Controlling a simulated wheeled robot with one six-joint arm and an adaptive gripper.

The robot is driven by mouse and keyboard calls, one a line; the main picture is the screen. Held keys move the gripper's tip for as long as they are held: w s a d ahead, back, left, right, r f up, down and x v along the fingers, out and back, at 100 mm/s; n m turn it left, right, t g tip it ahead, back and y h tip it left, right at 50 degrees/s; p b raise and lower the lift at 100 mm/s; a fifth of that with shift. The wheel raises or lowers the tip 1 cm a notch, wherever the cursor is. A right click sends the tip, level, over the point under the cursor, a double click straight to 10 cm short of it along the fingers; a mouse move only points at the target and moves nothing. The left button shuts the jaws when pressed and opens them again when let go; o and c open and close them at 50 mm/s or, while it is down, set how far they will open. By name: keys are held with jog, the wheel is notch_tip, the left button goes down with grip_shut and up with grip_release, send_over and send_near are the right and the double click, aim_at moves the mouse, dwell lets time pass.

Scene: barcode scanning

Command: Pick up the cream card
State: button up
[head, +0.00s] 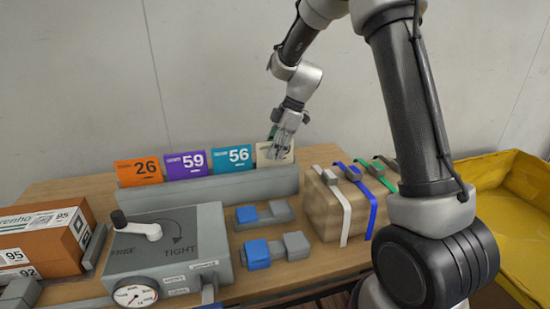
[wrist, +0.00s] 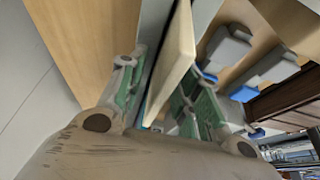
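The cream card (head: 264,156) stands upright in the right end of a grey rack (head: 215,189), to the right of the teal card. My gripper (head: 282,146) is at its upper part and covers some of it in the head view. In the wrist view, the cream card (wrist: 172,62) runs between my two green-padded fingers (wrist: 163,75). A dark gap shows between the left finger and the card, so the fingers look open around it. The right finger is close to the card; I cannot tell whether it touches.
Orange (head: 139,171), purple (head: 187,164) and teal (head: 232,158) cards stand in the same rack. A grey crank box (head: 170,245) is in front. A strapped brown parcel (head: 325,206) is to the right, and a yellow bin (head: 510,200) is beyond. An orange-brown box (head: 40,245) is at left.

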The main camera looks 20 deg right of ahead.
jog(key=shift+f, duration=0.1)
dwell(0.3)
grip_shut()
